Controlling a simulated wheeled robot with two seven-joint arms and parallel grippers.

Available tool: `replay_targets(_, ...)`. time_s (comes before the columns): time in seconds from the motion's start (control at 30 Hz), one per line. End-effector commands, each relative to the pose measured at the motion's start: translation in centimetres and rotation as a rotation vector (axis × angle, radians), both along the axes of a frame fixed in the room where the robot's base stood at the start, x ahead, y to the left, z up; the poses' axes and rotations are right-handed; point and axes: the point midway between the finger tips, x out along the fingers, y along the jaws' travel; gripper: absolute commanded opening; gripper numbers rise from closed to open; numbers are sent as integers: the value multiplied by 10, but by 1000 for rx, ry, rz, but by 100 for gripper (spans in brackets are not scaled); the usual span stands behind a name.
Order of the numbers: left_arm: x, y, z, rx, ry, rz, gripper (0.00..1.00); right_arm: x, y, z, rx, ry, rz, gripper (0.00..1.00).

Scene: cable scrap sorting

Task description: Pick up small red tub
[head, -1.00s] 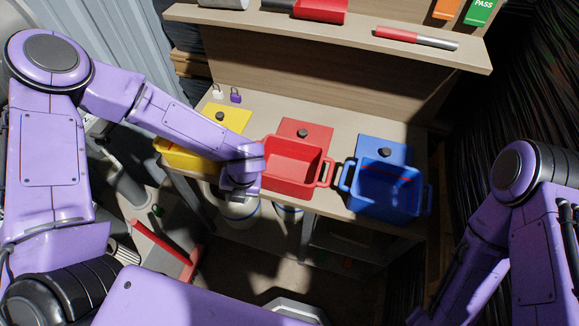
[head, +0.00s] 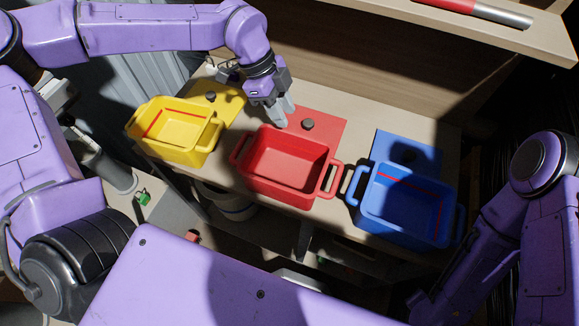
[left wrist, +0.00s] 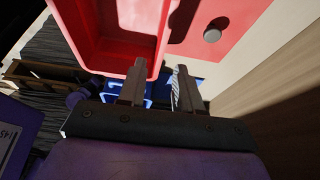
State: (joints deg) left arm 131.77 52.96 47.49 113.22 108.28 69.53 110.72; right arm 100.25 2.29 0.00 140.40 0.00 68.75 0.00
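The small red tub (head: 283,197) stands upright on the bench between a yellow and a blue tub, with a handle at each end. Its inside looks empty. My left gripper (head: 279,111) points down at the tub's back-left rim, over the red panel behind it. In the left wrist view the gripper's two fingers (left wrist: 160,88) are apart, with the red tub (left wrist: 153,68) at upper left by one finger. I cannot tell whether the tub's wall lies between the fingers. My right gripper is out of view; only its arm shows at right.
The yellow tub (head: 170,153) is to the left and the blue tub (head: 405,226) to the right, close to the red tub's handle. A red panel (head: 325,122) with a dark knob (head: 308,124) lies behind the red tub. A shelf (head: 490,28) overhangs the back.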

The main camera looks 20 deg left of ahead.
Motion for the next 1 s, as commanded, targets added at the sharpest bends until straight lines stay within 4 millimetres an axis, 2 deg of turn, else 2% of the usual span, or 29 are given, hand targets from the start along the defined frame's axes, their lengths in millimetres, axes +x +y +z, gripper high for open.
replay_targets(0.03,0,-1,-8,1,3,-1,34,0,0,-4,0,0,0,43)
replay_targets(0.2,-1,-14,-34,3,6,-6,34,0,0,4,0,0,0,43)
replay_targets(0.37,-1,-22,-52,2,3,-6,34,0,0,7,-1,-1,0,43)
replay_targets(0.6,-5,-38,-89,4,3,-5,34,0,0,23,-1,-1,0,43)
replay_targets(0.73,-5,-41,-100,2,1,0,34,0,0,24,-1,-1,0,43)
replay_targets(0.9,-5,-41,-101,2,0,1,34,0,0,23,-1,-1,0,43)
replay_targets(0.93,-5,-41,-101,2,0,1,28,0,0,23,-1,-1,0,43)
replay_targets(1.0,-5,-41,-101,2,0,0,5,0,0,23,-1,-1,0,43)
